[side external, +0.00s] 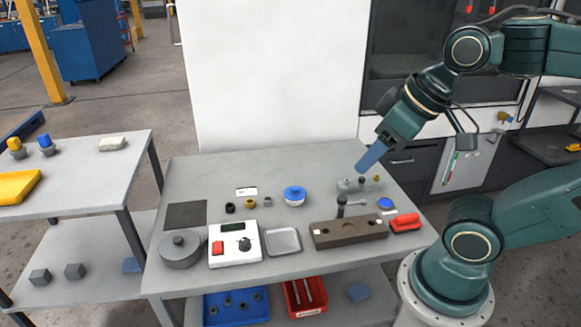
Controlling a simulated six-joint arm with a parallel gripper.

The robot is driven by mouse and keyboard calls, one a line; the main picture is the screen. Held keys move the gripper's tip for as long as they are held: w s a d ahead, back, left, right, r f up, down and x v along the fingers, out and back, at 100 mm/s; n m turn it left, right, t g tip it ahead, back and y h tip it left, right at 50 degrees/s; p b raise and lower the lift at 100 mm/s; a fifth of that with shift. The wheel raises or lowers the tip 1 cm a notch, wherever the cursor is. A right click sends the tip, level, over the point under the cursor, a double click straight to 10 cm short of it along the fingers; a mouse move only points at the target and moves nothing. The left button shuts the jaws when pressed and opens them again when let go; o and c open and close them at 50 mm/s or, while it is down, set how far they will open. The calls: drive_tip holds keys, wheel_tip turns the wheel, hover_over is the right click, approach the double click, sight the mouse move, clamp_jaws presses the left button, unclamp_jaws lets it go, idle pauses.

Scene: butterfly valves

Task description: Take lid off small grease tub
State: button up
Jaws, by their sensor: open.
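A small round tub (294,202) with a pale body stands near the middle of the grey workbench; it looks like the grease tub. Its blue lid (294,191) sits on top and has a small raised knob. My gripper (366,168), with blue fingers, is open and points down and to the left. It is above the back right of the bench, right of the tub and apart from it. The gap between the fingers is hard to see from this side. A flat blue disc (386,204) lies farther right on the bench; I cannot tell what it is.
A valve body (346,186) stands below my gripper. A dark brown block (348,231) with an upright post, a red-handled tool (405,222), a metal tray (283,241) and a white control box (234,246) line the front. Small rings (250,203) lie left of the tub.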

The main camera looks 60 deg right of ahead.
drive_tip(key=w+d+r+m+g, duration=0.1)
drive_tip(key=w+d+r+m, duration=0.2)
drive_tip(key=w, duration=0.8)
drive_tip(key=m+g, duration=0.5)
drive_tip(key=m, duration=0.6)
hover_over(295, 188)
wheel_tip(295, 188, down, 26)
drive_tip(key=f, duration=0.1)
drive_tip(key=shift+w+r, duration=0.1)
drive_tip(key=shift+r, duration=0.15)
drive_tip(key=shift+f, duration=0.1)
drive_tip(key=shift+f, duration=4.2)
